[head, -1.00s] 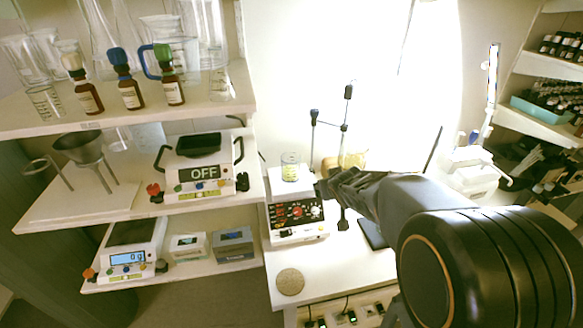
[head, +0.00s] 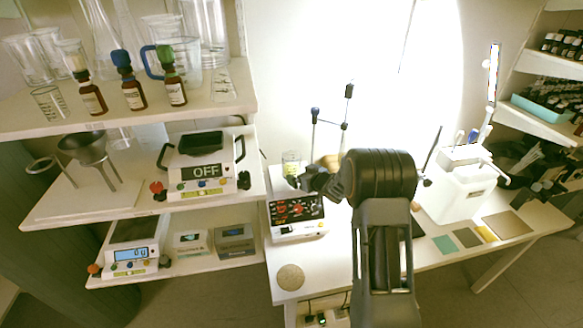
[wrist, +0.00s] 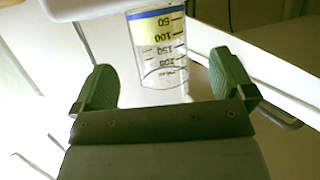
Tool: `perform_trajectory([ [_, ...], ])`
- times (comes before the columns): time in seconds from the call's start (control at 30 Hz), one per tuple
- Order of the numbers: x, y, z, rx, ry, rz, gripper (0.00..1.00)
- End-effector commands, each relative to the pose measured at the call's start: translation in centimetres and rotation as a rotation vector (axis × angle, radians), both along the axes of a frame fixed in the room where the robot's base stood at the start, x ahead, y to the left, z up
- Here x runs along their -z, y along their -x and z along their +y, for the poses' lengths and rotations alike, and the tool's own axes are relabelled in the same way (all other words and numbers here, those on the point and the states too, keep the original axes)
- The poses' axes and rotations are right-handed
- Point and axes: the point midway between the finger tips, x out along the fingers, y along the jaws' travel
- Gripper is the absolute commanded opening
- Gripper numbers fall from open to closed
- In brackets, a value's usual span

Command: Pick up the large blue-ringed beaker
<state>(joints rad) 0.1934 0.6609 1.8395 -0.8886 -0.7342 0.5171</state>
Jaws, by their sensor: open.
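A clear beaker (head: 291,163) with yellow liquid stands on the white stirrer device (head: 297,218) in the head view. In the wrist view this beaker (wrist: 158,50) appears upside down, with a blue ring, dark volume marks and yellow contents. My gripper (wrist: 172,85) is open, its green fingers apart to the left and right. The beaker shows ahead between them, and I see no finger touching it. In the head view my gripper (head: 316,180) is just right of the beaker, partly hidden by my arm.
A stand with clamps (head: 345,125) rises behind my gripper. A round cork mat (head: 290,277) lies on the bench front.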

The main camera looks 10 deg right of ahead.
Motion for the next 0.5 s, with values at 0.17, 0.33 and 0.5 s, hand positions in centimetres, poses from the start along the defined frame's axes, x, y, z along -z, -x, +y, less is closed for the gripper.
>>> perform_trajectory([
  [0.17,0.4,-0.9,0.4,-0.001,0.0,0.001,1.0],
  [0.33,0.5,-2.3,0.9,-0.001,0.0,0.002,1.0],
  [0.5,1.0,-4.5,1.7,-0.001,0.0,0.002,1.0],
])
